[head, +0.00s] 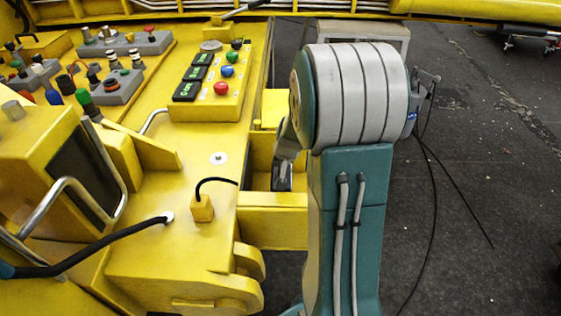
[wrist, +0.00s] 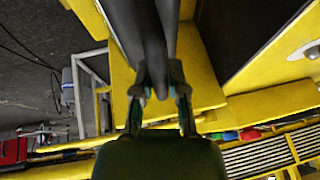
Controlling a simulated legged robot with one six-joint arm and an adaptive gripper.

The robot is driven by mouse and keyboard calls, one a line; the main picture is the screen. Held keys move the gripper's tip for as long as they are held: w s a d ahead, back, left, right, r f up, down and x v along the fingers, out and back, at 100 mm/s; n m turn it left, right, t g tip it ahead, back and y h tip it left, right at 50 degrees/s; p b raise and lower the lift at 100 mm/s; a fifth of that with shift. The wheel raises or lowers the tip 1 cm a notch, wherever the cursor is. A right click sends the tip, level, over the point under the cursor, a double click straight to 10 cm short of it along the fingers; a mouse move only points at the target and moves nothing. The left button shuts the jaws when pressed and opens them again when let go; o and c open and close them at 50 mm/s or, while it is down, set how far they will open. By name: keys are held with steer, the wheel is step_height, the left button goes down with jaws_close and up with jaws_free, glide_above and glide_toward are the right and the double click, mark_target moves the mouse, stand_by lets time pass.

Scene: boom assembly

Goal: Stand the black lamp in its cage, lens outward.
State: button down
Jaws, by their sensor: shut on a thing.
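In the wrist view my gripper (wrist: 160,94) has its two fingers closed around a long dark thing, most likely the black lamp (wrist: 152,45). It runs from between the fingertips to the top edge of the picture. Its lens and the way it faces cannot be made out. In the head view a small dark and grey shape (head: 282,176) shows left of my arm, over the yellow frame; my arm hides much of that spot. I cannot pick out the cage in either view.
The yellow machine (head: 190,270) fills the left, with a button box (head: 215,85) and control boxes (head: 110,85) on its deck. A black cable (head: 110,240) crosses the front left. A grey case (head: 350,32) stands behind my arm. Dark floor (head: 480,180) lies open at right.

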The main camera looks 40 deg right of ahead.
steer(key=shift+f, duration=0.5)
stand_by(0.4)
steer(key=c, duration=0.6)
jaws_free()
steer(key=shift+f, duration=0.1)
steer(key=v, duration=1.2)
